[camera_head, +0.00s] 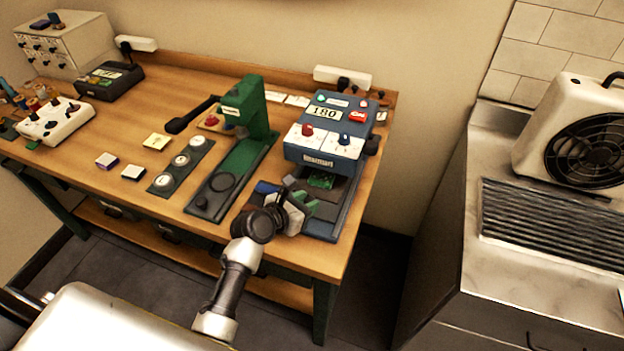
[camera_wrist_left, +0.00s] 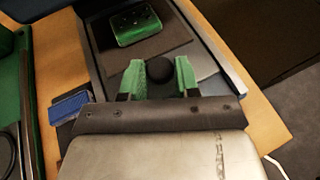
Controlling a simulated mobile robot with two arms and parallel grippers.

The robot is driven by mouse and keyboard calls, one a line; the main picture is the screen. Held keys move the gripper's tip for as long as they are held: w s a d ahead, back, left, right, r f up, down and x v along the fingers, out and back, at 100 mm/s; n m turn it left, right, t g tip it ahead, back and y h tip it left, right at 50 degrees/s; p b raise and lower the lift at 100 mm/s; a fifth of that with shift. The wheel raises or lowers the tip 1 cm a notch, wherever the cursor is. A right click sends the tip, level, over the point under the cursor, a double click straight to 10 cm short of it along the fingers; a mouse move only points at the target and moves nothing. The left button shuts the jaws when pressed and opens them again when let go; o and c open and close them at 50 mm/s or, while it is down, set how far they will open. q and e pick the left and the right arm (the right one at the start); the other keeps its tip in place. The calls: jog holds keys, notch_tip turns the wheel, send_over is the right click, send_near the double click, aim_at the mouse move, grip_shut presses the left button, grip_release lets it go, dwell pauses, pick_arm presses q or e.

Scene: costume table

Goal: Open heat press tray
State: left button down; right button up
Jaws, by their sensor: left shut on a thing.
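The heat press (camera_head: 325,140) is a blue box with a display reading 180, red and blue knobs and white panels, at the right end of the wooden table. Its grey tray (camera_head: 345,187) shows below the box, toward the front edge, with a dark mat (camera_wrist_left: 165,50) and a green piece (camera_wrist_left: 137,23) on it. My left gripper (camera_head: 304,201) is at the tray's front. In the left wrist view its green fingertips (camera_wrist_left: 158,75) are on either side of a round black knob (camera_wrist_left: 160,69), shut on it. My wrist hides part of the tray's front. My right gripper is not in view.
A green lever press (camera_head: 245,130) stands left of the heat press. A blue item (camera_wrist_left: 68,107) lies left of the gripper. A panel with several round dials (camera_head: 181,160) lies farther left. A metal counter with a fan unit (camera_head: 585,140) stands right, across a floor gap.

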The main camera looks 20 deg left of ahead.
pick_arm(q)
jog(key=s+p, duration=0.2)
jog(key=s, duration=0.6)
jog(key=shift+a+p, duration=0.15)
jog(key=shift+p, duration=0.25)
jog(key=shift+w, duration=0.1)
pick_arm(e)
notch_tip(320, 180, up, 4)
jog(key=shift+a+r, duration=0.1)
pick_arm(q)
jog(key=c, duration=0.8)
grip_release()
jog(key=shift+c, duration=0.2)
jog(key=b+v, duration=0.1)
jog(key=v, duration=0.9)
jog(key=shift+s+r, duration=0.25)
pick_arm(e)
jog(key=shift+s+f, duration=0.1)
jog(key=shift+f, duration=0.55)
pick_arm(q)
jog(key=shift+a, duration=0.15)
